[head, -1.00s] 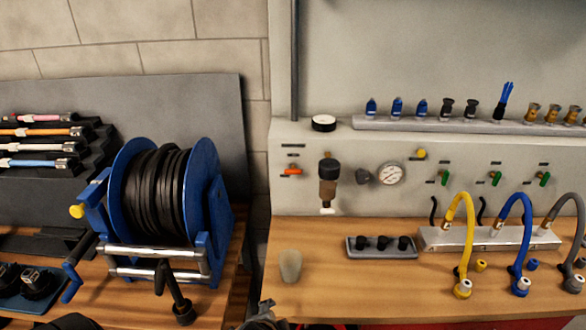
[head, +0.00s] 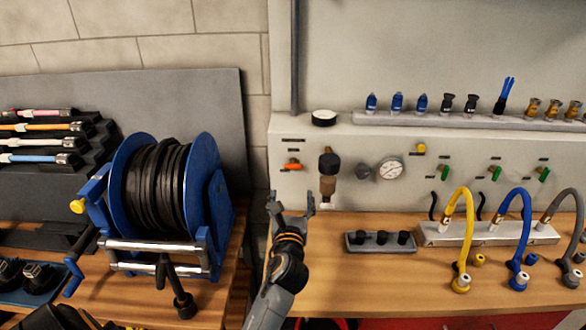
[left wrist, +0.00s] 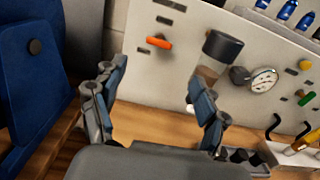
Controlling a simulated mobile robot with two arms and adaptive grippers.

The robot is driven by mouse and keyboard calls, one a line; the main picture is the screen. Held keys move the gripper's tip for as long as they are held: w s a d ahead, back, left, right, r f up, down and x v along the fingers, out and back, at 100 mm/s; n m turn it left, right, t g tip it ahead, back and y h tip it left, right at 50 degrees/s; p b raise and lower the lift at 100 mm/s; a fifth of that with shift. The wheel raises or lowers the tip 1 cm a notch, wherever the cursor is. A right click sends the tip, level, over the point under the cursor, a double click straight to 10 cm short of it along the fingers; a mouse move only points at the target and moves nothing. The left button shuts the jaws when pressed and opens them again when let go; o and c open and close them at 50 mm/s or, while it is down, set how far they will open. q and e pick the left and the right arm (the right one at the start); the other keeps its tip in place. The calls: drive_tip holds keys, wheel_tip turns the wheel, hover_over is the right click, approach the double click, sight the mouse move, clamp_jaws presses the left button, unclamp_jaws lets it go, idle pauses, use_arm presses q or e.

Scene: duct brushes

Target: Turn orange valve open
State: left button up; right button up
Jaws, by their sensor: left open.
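The orange valve (head: 292,165) is a small orange handle on the pale panel, left of the dark filter unit (head: 328,170). It lies roughly level in the picture. The left wrist view shows the orange valve (left wrist: 159,42) above the space between my fingers. My left gripper (head: 291,204) is open and empty, below the valve and apart from it, in front of the panel's lower edge. Both fingers of my left gripper (left wrist: 157,82) show in the left wrist view. My right gripper is not in clear view.
A blue hose reel (head: 160,200) stands left of my left arm. A gauge (head: 390,169) and several green valves are to the right on the panel. A tray with black fittings (head: 382,242) and coloured hoses stand on the wooden bench (head: 350,290).

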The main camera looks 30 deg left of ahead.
sight(293, 167)
use_arm(q)
drive_tip(key=x, duration=1.3)
drive_tip(key=shift+w+a+p, duration=0.15)
drive_tip(key=shift+a+p, duration=0.05)
drive_tip(key=shift+p, duration=0.15)
drive_tip(key=shift+r, duration=0.1)
drive_tip(key=shift+c, duration=0.4)
drive_tip(key=c, duration=1.1)
